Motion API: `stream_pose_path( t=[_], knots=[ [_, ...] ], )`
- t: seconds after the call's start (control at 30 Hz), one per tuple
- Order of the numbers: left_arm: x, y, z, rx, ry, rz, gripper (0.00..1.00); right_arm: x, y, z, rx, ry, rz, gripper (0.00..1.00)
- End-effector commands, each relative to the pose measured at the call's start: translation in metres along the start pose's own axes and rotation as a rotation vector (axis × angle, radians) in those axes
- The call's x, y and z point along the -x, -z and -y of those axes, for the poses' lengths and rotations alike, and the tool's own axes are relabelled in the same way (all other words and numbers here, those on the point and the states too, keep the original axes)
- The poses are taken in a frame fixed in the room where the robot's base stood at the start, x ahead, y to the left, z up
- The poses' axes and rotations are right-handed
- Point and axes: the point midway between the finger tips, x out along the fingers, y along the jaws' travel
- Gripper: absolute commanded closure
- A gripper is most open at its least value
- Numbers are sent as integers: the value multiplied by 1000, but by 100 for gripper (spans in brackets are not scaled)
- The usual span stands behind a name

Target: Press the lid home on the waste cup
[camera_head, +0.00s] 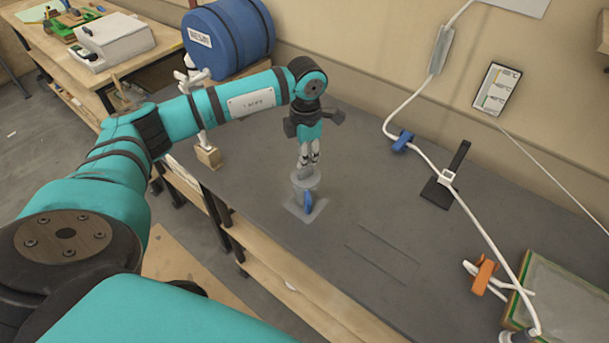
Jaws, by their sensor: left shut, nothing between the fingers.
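The waste cup (298,198) is a small pale, see-through vessel with a blue part at its front. It stands on a light square patch on the grey bench. A pale round lid (313,182) lies over the cup's top. I cannot tell whether it sits flush or is tilted. My left gripper (305,169) points down over the lid with its fingers shut and nothing between them. The fingertips are at the lid, touching or very close to it, and hide part of its far side. My right gripper is not in view.
A blue drum (232,38) lies at the bench's back left. A white hose (487,237) runs down the right side, with a blue clamp (402,140), black stand (436,192) and orange clamp (484,277). A green-edged panel (565,305) lies front right. The bench's middle is clear.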

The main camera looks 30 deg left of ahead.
Motion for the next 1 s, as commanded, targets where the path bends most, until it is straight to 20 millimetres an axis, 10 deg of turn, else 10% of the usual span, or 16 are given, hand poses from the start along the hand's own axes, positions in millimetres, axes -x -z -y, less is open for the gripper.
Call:
stream_pose_path(
  t=[1.0],
  knots=[
    [-18, 0, 0, 0, 0, -1, 100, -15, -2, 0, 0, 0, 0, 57]
  ],
)
